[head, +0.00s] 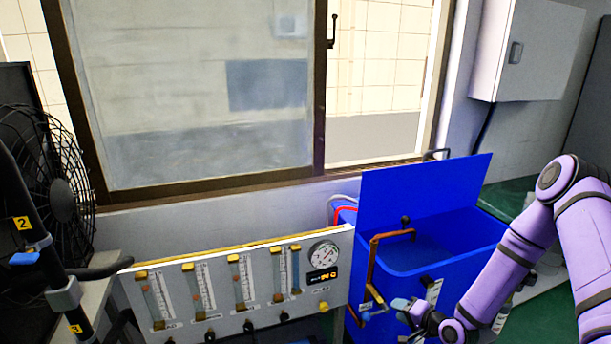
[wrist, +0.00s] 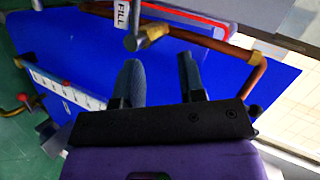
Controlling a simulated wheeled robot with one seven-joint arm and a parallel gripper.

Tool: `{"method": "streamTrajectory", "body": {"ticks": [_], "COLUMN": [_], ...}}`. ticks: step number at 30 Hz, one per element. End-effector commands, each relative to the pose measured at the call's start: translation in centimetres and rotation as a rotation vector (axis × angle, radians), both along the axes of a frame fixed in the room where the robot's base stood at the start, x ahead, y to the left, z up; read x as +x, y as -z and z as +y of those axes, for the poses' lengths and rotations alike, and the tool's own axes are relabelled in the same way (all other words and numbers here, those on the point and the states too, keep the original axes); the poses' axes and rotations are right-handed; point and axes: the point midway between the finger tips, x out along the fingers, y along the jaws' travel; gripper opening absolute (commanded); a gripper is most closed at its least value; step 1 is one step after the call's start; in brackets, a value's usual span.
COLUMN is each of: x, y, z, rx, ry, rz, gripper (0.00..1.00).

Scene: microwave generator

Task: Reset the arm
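My arm is purple and comes in from the right in the head view. My gripper (head: 408,311) is in front of the blue tank (head: 453,225), at its lower front side. In the wrist view my gripper (wrist: 160,76) shows two dark fingers apart with nothing between them. A copper pipe (head: 374,262) with a valve (head: 374,302) stands just left of the gripper. In the wrist view the pipe (wrist: 258,75) and a yellow fitting (wrist: 154,33) lie beyond the fingertips; I cannot tell whether they touch.
A white flowmeter panel (head: 215,290) with a round gauge (head: 324,255) stands left of the tank. A black fan (head: 62,198) is at far left. A window (head: 200,90) is behind, and a white wall cabinet (head: 527,50) hangs at upper right. The tank's blue lid (head: 425,190) stands raised.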

Motion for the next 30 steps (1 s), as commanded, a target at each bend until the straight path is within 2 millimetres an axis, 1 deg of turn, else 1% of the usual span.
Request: {"method": "streamTrajectory", "body": {"ticks": [1,6,11,15,17,23,30], "x": [0.6,1.8,2.6,2.8,2.7,2.0,-0.1], "y": [-1.3,-5.0,-8.9,-12.7,-14.4,-20.2,-27.4], "z": [-0.4,-1.8,-3.0,-3.9,-4.3,-5.3,-5.9], "rx": [-0.056,-0.24,-0.402,-0.534,-0.587,-0.75,-0.909], "ry": [-0.021,-0.082,-0.124,-0.154,-0.162,-0.184,-0.197], "rz": [-0.002,0.02,0.039,0.059,0.069,0.1,0.143], "gripper": [0.37,0.37,0.37,0.37,0.37,0.37,0.37]}}
